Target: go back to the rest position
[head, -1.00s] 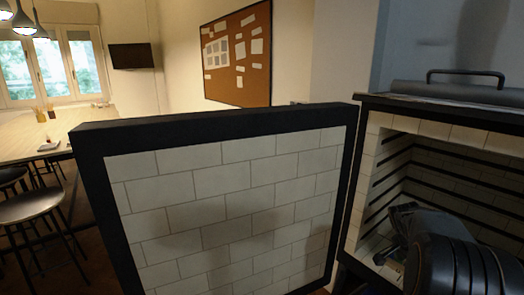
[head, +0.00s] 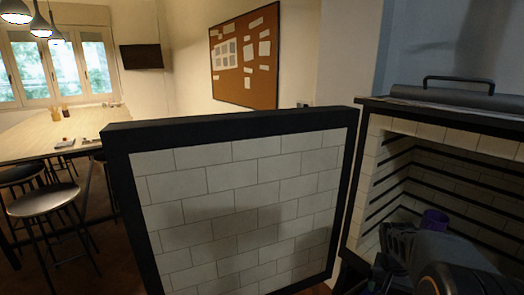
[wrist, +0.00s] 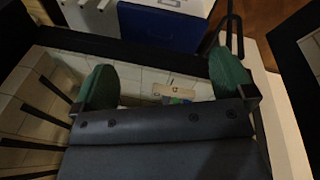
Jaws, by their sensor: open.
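My gripper (wrist: 164,80) shows in the wrist view with two green fingertips spread wide apart. It is open, with nothing held between the fingers. Pale brick and a small beige item with coloured patches (wrist: 178,93) show beyond the gap. In the head view my dark arm fills the lower right, in front of the kiln opening, and the fingertips cannot be made out. A purple vessel (head: 435,220) shows inside the kiln just above my arm, its lower part hidden.
The brick-lined kiln (head: 487,126) stands at right. Its open door (head: 232,128) with a black frame blocks the middle. A table (head: 40,142) and stools (head: 45,201) stand at far left. The wrist view shows a blue box (wrist: 158,27) and a black handle (wrist: 235,40).

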